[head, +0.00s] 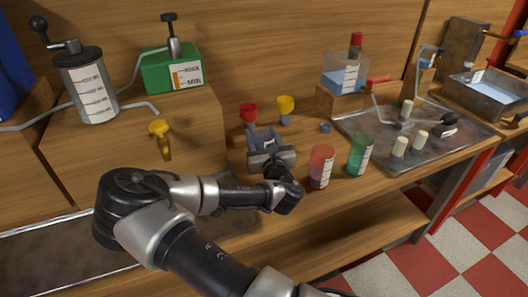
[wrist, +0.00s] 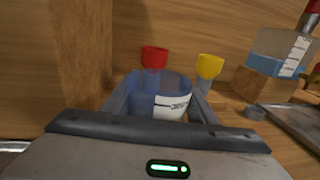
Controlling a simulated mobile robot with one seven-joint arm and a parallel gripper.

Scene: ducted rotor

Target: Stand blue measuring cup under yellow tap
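The blue measuring cup (wrist: 172,101) is a clear blue cup with a white marked label. It is between the two fingers of my gripper (wrist: 162,92). No clear gap shows between fingers and cup, but I cannot tell whether they press on it. In the head view my gripper (head: 267,141) is around the cup (head: 262,138), over the workbench. The cup's base is hidden, so I cannot tell whether it touches the bench. The yellow tap (head: 158,129) sticks out from the wooden cabinet front, left of my gripper and apart from it.
A red-topped piece (head: 248,112) and a yellow-topped piece (head: 286,105) stand behind the cup. A red beaker (head: 321,167) and a green beaker (head: 360,155) stand to the right. A metal tray (head: 385,155) with several stoppers lies farther right. The wooden cabinet (head: 195,135) rises at the left.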

